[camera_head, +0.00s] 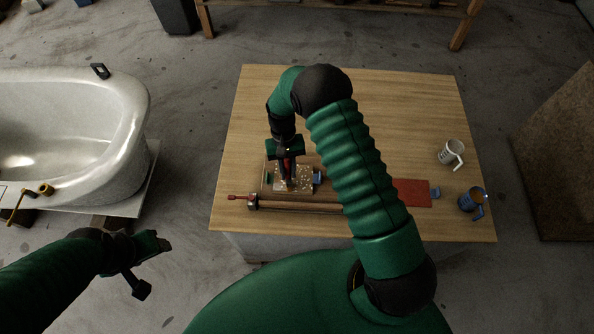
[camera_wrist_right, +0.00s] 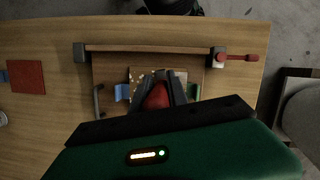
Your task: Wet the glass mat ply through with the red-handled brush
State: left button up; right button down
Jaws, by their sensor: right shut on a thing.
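The glass mat ply (camera_head: 300,183) is a pale, speckled patch lying on a brown board on the wooden table; it also shows in the right wrist view (camera_wrist_right: 135,74), partly hidden by my fingers. My right gripper (camera_head: 287,158) is over the mat, shut on the red-handled brush (camera_wrist_right: 157,97). The brush points down at the mat. Its bristles are largely hidden, so I cannot tell whether they touch. My left gripper (camera_head: 146,266) is off the table at the lower left, its fingers apart and empty.
A bar clamp with a red handle (camera_head: 238,197) lies along the board's near side. Small blue (camera_head: 318,177) and green (camera_wrist_right: 194,91) pieces flank the mat. A red sheet (camera_head: 414,193), white mug (camera_head: 450,153) and blue mug (camera_head: 470,201) are at right. A white tub-like mould (camera_head: 125,120) stands left.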

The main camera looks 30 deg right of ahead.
jog(key=w+a+b, duration=0.1)
jog(key=w+a, duration=0.2)
jog(key=a, duration=0.2)
dwell(0.3)
jog(key=shift+a+r, duration=0.1)
notch_tip(320, 180, up, 7)
jog(key=p, duration=0.4)
dwell(0.5)
